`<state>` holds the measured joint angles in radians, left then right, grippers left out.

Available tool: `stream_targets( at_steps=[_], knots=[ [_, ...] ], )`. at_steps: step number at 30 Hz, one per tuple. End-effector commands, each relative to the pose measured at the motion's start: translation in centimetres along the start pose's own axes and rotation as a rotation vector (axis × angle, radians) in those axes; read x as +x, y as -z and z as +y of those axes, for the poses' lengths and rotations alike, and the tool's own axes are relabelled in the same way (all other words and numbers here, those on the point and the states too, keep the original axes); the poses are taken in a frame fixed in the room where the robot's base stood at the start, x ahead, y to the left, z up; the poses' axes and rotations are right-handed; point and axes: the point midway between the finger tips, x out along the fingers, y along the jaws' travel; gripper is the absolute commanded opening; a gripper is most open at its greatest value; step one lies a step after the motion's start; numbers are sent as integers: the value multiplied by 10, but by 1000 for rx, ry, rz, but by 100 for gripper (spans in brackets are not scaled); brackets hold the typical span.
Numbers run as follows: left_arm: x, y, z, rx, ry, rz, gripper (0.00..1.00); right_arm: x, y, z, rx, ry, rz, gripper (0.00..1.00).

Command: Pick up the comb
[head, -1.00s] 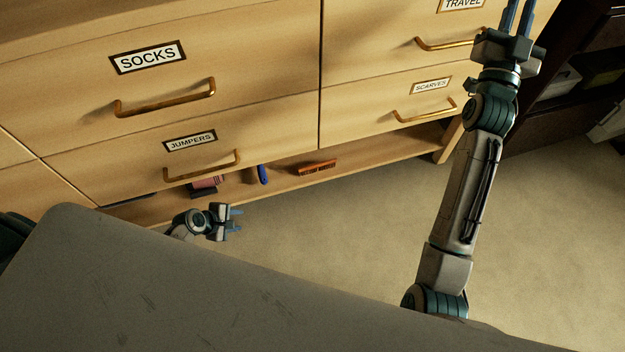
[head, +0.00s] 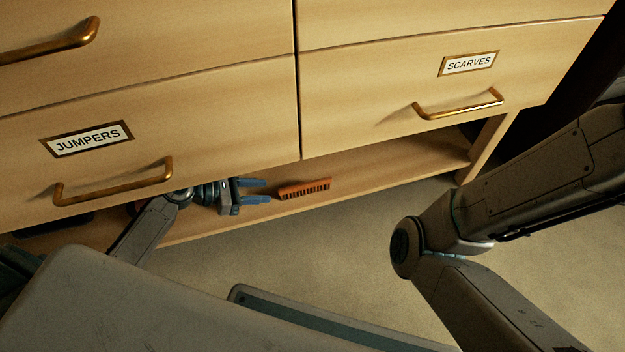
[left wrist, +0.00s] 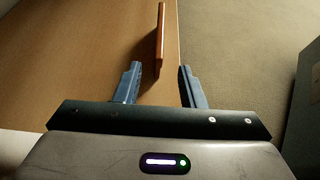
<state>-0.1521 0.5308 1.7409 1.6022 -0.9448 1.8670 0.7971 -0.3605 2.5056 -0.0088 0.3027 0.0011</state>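The orange-brown comb (head: 304,188) lies on the low shelf under the drawers, near its front edge. My left gripper (head: 268,191) is open and empty at the shelf, just left of the comb, with its fingers pointing toward it. In the left wrist view the comb (left wrist: 160,45) stands out ahead, its near end between the open fingertips (left wrist: 159,68). The fingers look apart from the comb on both sides. My right arm crosses the right of the head view, but its gripper is out of the picture.
The low shelf (head: 400,165) is bare to the right of the comb. The Jumpers drawer handle (head: 115,188) and Scarves drawer handle (head: 458,105) stick out above. A dark object (head: 55,224) lies at the shelf's left. Carpet (head: 330,250) is in front.

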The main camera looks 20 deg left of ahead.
Motion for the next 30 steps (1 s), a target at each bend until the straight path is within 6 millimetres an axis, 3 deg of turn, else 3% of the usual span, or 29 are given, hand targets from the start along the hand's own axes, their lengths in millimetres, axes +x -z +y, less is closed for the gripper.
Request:
stream_targets(
  at_steps=[9, 17, 24, 30],
  knots=[
    [45, 1, -1, -3, 3, -9, 36, -24, 17, 7, 3, -2, 7, 18],
    [62, 0, -1, -2, 3, -6, 36, -33, 21, 10, 4, -2, 5, 18],
    [88, 2, 0, -1, 2, -8, 36, -59, 35, 18, 6, -3, 2, 18],
    [106, -1, 0, -3, 2, -6, 36, -71, 40, 21, 7, -4, 1, 18]
  ],
)
